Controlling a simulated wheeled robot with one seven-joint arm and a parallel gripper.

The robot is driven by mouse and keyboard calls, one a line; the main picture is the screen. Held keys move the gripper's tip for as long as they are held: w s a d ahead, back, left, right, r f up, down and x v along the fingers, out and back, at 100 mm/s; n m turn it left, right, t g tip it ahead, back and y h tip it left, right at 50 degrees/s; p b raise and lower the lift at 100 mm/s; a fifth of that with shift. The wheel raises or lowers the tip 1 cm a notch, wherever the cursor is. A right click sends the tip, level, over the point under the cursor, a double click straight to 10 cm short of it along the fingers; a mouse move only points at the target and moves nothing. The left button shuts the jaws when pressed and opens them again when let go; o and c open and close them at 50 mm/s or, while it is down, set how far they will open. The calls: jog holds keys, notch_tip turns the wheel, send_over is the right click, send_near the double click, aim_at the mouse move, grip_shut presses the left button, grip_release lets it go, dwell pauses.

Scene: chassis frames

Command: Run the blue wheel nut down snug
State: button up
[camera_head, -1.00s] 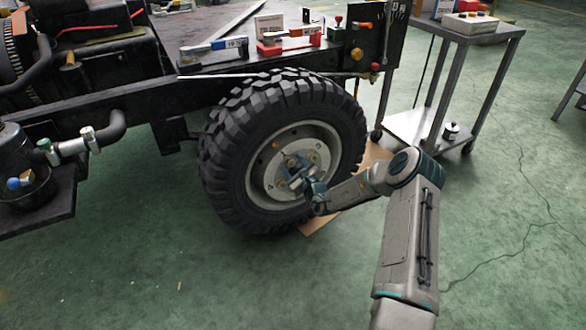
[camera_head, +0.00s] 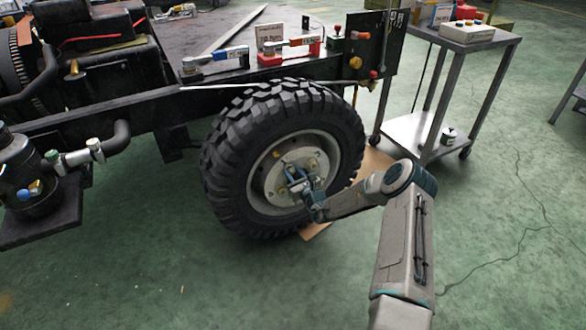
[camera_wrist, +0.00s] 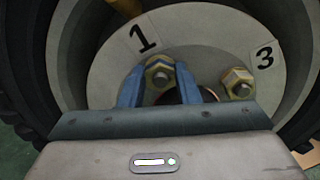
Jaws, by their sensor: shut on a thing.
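The large black wheel (camera_head: 228,165) is mounted on the dark chassis, with a pale hub (camera_head: 267,180) facing me. In the wrist view the hub plate (camera_wrist: 200,37) carries labels 1 and 3. My gripper (camera_head: 293,177) is at the hub; its two blue fingers (camera_wrist: 160,84) are shut on a wheel nut (camera_wrist: 160,70) below label 1. The nut sits on a stud whose end shows through it. It looks brassy with a bluish tint at its top; whether it is the blue nut I cannot tell for sure. A second, brassy nut (camera_wrist: 238,82) sits right, near label 3.
A metal cart (camera_head: 440,85) stands right of the wheel. Cardboard (camera_head: 372,165) lies beside the tyre. The green floor in front is clear.

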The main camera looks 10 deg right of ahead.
jog(key=shift+m, duration=0.7)
jog(key=o, duration=1)
jog(key=shift+p, duration=0.3)
jog(key=p+v, duration=0.3)
jog(key=v, duration=1.1)
jog(key=shift+p, duration=0.3)
jog(key=shift+r, duration=0.1)
